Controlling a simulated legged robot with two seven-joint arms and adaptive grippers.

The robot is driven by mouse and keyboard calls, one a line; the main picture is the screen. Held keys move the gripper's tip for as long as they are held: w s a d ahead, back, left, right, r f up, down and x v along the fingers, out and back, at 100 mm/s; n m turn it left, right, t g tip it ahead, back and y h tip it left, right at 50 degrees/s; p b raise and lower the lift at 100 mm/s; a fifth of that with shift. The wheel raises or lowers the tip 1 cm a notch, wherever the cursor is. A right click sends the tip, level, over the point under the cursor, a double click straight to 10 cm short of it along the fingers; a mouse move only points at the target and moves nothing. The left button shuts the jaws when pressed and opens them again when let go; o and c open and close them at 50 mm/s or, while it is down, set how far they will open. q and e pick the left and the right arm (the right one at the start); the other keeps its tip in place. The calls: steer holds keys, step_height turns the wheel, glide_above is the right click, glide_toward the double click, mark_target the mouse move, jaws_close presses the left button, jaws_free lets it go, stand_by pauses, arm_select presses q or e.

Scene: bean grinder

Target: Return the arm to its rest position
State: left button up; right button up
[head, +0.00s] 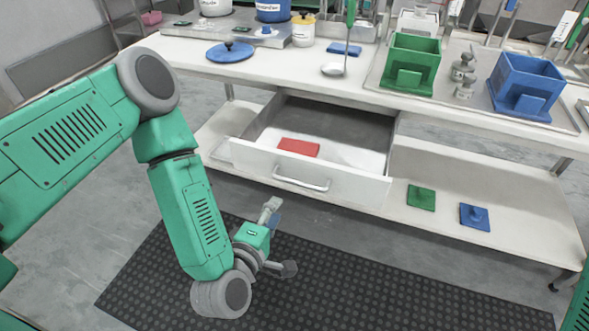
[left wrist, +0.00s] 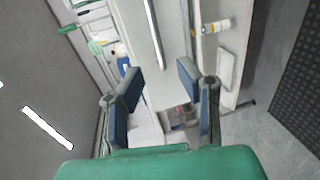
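My left arm (head: 185,190) comes in from the left in the head view and bends down at the elbow. My left gripper (head: 281,240) hangs low over the dark floor mat, in front of the open drawer and clear of it. Its two fingers are spread wide with nothing between them. The left wrist view also shows the gripper (left wrist: 159,82) open and empty. Only a green edge of what looks like my right arm shows at the lower right of the head view; its gripper is out of view.
A drawer (head: 340,185) stands open under the white table (head: 300,82), with a red block (head: 298,147) inside. A green bin (head: 410,62) and a blue bin (head: 525,85) stand on the table. Green and blue lids lie on the lower shelf (head: 510,200). The mat (head: 350,285) is clear.

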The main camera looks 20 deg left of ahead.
arm_select(q)
steer(key=s+d+f+m+g+h, duration=0.1)
steer(key=s+f+m+g+h, duration=0.1)
steer(key=s+f+m+g, duration=0.4)
steer(key=s+a+f+m+g+y, duration=0.1)
steer(key=s+a+m+g, duration=0.3)
steer(key=s, duration=0.4)
steer(key=s+a+f+m+g+y, duration=0.1)
steer(key=s+a+f+m+g, duration=0.2)
steer(key=s+a+m+g, duration=0.2)
steer(key=s+a+m, duration=0.1)
steer(key=s+m, duration=0.2)
steer(key=shift+s+a+f+y, duration=0.25)
steer(key=shift+a+f+y, duration=0.05)
steer(key=shift+a+f, duration=0.1)
steer(key=shift+w, duration=0.15)
